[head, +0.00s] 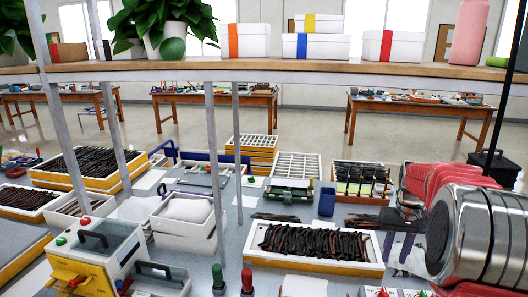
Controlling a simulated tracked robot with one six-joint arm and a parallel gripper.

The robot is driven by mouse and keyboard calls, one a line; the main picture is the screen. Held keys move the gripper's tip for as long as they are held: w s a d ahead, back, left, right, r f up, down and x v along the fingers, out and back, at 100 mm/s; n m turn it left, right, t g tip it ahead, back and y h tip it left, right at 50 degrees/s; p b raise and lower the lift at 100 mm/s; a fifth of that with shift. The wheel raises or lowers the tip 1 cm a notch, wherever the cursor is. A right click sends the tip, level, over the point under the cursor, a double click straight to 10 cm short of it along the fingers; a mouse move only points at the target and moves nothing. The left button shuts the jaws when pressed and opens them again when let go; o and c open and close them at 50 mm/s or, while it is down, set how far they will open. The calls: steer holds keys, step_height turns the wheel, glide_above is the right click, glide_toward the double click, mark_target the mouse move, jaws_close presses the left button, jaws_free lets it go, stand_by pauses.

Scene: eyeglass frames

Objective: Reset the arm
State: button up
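A large silver cylinder with red ribbed parts fills the right edge of the head view; it looks like part of my arm. I cannot make out my gripper's fingers in this view, so what it holds or touches is hidden. A white tray (274,259) holding a heap of dark eyeglass-frame parts lies on the workbench left of that cylinder. A yellow-edged tray (133,177) heaped with similar dark parts lies at the back left.
A wooden shelf (290,70) on metal posts crosses above the bench, with white boxes (316,47) and a pink bottle (470,32) on it. A white-and-yellow machine (98,252) stands front left. A white bin (187,226) and blue cup (327,201) stand mid-bench. The bench is crowded.

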steer(key=s+a+r+n+t, duration=0.1)
steer(key=s+a+r, duration=0.3)
steer(key=s+a, duration=0.8)
steer(key=s+a+r+n+t, duration=0.2)
steer(key=s+a+r+t, duration=0.2)
steer(key=s+a, duration=0.8)
steer(key=a+r, duration=0.1)
steer(key=a, duration=0.1)
steer(key=shift+s+a, duration=0.3)
steer(key=shift+a, duration=0.1)
